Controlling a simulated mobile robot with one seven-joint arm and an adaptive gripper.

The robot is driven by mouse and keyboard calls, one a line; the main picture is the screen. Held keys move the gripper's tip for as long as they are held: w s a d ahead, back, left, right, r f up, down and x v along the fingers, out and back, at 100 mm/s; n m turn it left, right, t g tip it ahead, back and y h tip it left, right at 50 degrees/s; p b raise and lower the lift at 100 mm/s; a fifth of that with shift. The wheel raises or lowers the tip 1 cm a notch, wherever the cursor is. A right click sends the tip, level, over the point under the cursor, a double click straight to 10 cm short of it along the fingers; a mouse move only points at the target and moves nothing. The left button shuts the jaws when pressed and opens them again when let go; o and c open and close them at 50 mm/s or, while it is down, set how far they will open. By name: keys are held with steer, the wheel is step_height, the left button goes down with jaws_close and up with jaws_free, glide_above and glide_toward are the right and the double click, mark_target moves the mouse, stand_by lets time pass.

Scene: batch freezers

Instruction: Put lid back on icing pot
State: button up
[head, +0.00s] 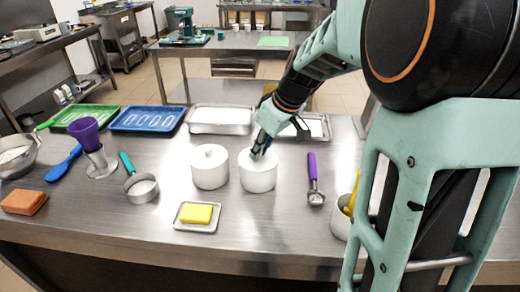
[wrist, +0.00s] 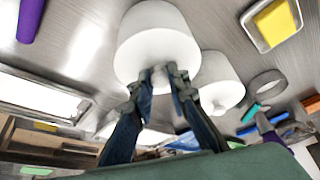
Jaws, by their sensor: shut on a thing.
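Two white round pots stand side by side in the middle of the steel counter. The left pot (head: 210,175) has its white knobbed lid (head: 208,154) on; it also shows in the wrist view (wrist: 217,72). My gripper (head: 258,153) is over the right pot (head: 257,181), pointing down. In the wrist view my gripper (wrist: 160,77) is shut on the knob of the right pot's white lid (wrist: 152,58). That lid lies level at the top of the right pot (wrist: 152,18). I cannot tell whether a thin gap is left under it. The fingers partly hide the knob.
A yellow sponge on a small tray (head: 183,225) lies in front of the pots. A purple-handled scoop (head: 314,180) lies to the right, a green-handled sieve (head: 142,188) to the left. Metal trays (head: 220,114) and a blue tray (head: 148,118) stand behind.

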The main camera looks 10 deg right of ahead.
stand_by(0.4)
steer(key=o, duration=1.3)
steer(key=shift+r+p, duration=2.25)
steer(key=shift+r, duration=1.3)
steer(key=shift+c, duration=0.4)
jaws_close()
steer(key=shift+f, duration=0.2)
